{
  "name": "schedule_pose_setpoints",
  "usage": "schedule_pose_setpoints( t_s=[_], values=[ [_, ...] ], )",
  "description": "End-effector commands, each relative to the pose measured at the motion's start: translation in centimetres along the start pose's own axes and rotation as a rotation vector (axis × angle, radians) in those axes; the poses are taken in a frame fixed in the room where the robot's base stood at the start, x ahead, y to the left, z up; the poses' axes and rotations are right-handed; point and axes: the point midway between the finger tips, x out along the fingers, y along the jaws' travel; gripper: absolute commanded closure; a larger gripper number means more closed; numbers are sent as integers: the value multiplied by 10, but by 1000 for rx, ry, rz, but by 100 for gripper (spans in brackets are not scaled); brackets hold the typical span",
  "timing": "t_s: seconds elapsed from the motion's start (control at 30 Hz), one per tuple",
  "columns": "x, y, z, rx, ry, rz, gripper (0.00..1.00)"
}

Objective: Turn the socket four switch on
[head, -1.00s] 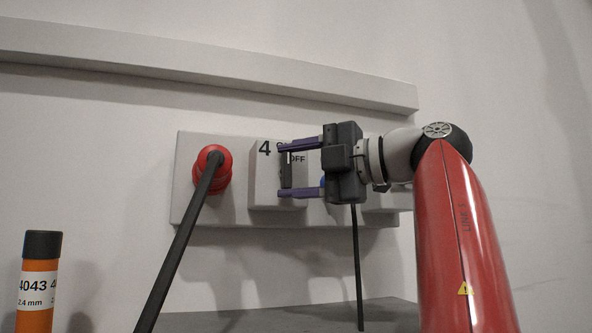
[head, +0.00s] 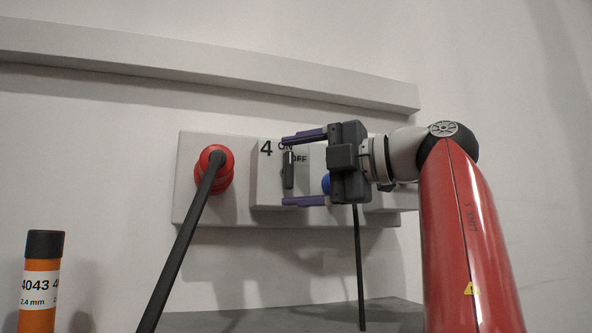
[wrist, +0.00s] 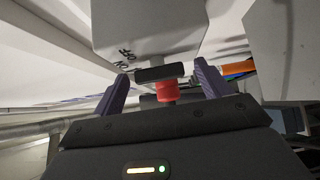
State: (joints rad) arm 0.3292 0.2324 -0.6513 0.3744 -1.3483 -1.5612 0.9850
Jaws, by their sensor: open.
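The socket four switch box (head: 268,178) is a light grey block marked 4, with ON and OFF lettering; it also shows in the wrist view (wrist: 148,25). Its black switch handle (head: 289,170) stands upright in the head view, its top near the ON lettering. In the wrist view the handle (wrist: 160,73) lies crosswise between my fingertips. My gripper (head: 304,169) is open, one finger above the handle and one below. In the head view the fingers appear apart from the handle. Whether they touch it is unclear.
A red plug (head: 212,168) with a black cable sits left of the switch box on the grey panel (head: 190,212). A blue plug (head: 326,184) is partly hidden behind my gripper. An orange tube (head: 40,290) stands at lower left. A rail (head: 200,75) runs above.

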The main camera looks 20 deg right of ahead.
Motion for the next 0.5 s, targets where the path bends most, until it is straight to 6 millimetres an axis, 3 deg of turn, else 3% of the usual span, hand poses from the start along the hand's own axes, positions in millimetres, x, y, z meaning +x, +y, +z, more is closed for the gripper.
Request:
schedule_pose_setpoints(
  t_s=[0.3, 0.5],
  values=[
    [-52, 0, 0, -2, -5, 0, 24],
    [-68, 0, 0, 0, 0, -1, 24]
  ],
)
